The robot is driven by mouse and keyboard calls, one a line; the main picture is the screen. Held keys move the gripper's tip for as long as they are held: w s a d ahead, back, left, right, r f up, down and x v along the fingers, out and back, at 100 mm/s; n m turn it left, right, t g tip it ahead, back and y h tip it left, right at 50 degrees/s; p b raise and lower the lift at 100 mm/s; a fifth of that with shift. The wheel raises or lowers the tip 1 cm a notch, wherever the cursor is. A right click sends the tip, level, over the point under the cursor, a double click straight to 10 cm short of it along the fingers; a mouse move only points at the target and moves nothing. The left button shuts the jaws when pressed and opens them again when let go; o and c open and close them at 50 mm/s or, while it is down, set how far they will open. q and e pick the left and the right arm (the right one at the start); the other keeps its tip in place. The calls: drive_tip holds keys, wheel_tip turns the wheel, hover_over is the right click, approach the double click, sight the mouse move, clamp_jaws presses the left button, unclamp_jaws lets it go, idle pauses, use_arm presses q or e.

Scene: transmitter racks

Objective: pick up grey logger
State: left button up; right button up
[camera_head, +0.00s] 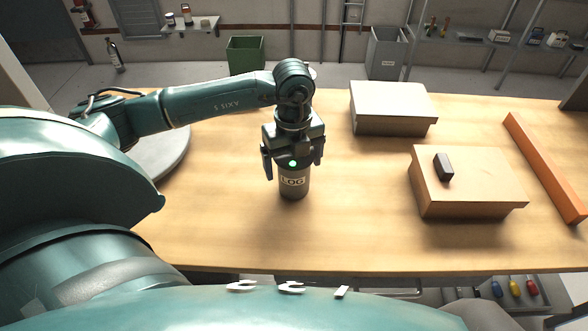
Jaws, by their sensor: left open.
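The grey logger (294,187) is a small upright cylinder with a "LOG" label and a green light at its top. It stands on the wooden table (240,232) near the middle. My left gripper (293,166) is open above the logger, with its fingers pointing down on either side of the logger's upper part. Gaps seem to show between fingers and logger, but I cannot tell whether any part touches. The gripper body hides the back of the logger's top. My right gripper is not in view.
Right of the logger are a pale box (392,104) and a wooden box (465,190) with a small dark block (443,167) on it. An orange bar (545,165) lies at the far right. A round grey disc (163,152) is partly behind my arm. The table's front middle is clear.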

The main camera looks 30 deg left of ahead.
use_arm(q)
drive_tip(key=shift+c, duration=0.3)
drive_tip(key=c, duration=0.9)
drive_tip(key=shift+r, duration=0.2)
